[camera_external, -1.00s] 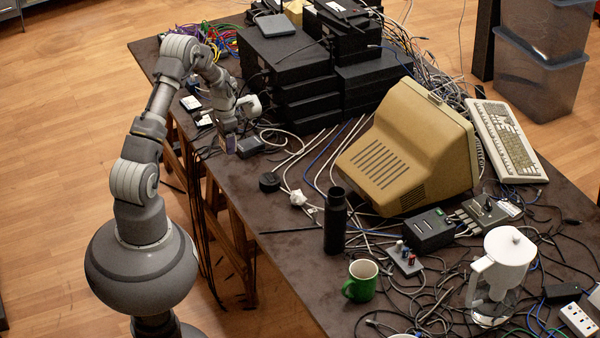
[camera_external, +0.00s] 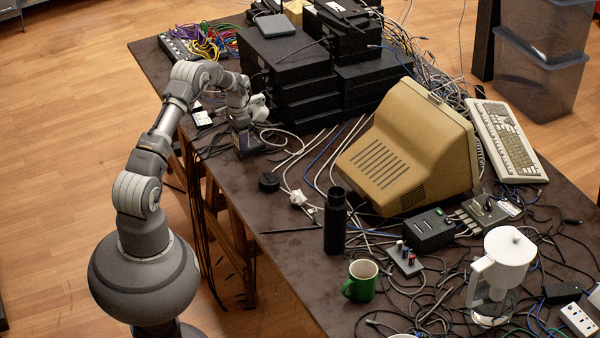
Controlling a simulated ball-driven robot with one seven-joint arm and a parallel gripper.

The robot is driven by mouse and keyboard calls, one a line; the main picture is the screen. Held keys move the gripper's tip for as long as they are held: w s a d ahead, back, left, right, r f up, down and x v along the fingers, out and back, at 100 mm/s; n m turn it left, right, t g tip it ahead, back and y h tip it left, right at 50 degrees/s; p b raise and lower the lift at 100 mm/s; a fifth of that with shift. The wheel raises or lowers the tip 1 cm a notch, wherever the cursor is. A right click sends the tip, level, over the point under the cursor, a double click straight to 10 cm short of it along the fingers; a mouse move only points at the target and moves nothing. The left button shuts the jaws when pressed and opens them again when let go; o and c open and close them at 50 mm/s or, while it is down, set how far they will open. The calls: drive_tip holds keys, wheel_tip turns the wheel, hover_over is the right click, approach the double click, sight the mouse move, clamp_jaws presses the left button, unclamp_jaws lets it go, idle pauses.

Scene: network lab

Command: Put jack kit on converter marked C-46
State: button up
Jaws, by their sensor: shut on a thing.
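My gripper (camera_external: 241,132) is at the left edge region of the table, in front of the black box stack. It is shut on a small dark piece, likely the jack kit (camera_external: 240,142), mostly hidden by the fingers. A dark box, perhaps a converter (camera_external: 255,149), lies right by the held piece. I cannot tell whether the two touch. A small white-topped box (camera_external: 202,118) lies to the left of the gripper. No marking C-46 can be read at this size.
A stack of black boxes (camera_external: 303,104) stands close behind the gripper. Loose cables, a round black puck (camera_external: 269,182) and a white plug (camera_external: 297,197) lie nearer. A beige monitor (camera_external: 405,150), black bottle (camera_external: 335,222) and green mug (camera_external: 361,281) stand to the right.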

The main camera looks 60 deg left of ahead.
drive_tip(key=o, duration=1.1)
drive_tip(key=shift+f, duration=0.15)
